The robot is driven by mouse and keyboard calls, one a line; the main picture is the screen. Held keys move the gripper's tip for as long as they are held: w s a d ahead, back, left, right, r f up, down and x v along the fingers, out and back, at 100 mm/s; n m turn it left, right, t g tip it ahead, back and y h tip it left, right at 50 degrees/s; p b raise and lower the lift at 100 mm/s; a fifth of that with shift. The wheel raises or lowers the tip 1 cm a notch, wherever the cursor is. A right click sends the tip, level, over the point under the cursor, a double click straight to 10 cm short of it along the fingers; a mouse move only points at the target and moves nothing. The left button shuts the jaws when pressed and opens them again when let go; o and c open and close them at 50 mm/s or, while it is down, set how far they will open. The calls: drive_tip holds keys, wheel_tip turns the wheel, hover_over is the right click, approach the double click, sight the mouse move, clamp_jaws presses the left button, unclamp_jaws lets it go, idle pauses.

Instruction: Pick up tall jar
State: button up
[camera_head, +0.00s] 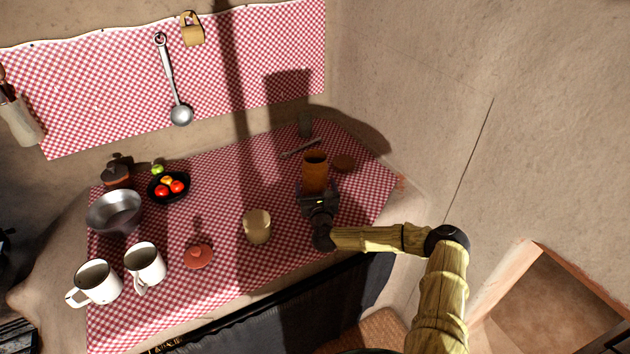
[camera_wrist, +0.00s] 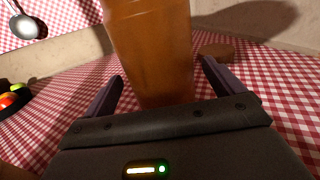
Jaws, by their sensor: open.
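The tall jar is a brown-orange, roughly cylindrical vessel (camera_head: 315,170) standing upright on the checkered cloth at the right of the counter. It fills the middle of the wrist view (camera_wrist: 152,50), its top cut off by the frame. My gripper (camera_head: 317,190) is at the near side of the jar. In the wrist view my gripper (camera_wrist: 160,85) is open, with one dark finger to the left of the jar and one to the right. A gap shows between each finger and the jar. The jar's base is hidden behind the gripper body.
A round brown lid-like piece (camera_head: 344,163) lies right of the jar, and a dark stick-like utensil (camera_head: 301,148) lies behind. A beige cup (camera_head: 257,227) and red lid (camera_head: 198,256) stand left. White mugs (camera_head: 97,283), a metal bowl (camera_head: 115,212) and fruit bowl (camera_head: 168,187) are farther left.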

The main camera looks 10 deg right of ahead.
sight(315, 155)
drive_tip(key=shift+w+d+r+p, duration=0.15)
drive_tip(key=shift+w+p, duration=0.25)
drive_tip(key=shift+w, duration=1.55)
drive_tip(key=c, duration=1.2)
drive_tip(key=shift+r, duration=0.1)
drive_tip(key=shift+c, duration=0.2)
drive_tip(key=shift+r+b, duration=0.7)
drive_tip(key=shift+r, duration=4.15)
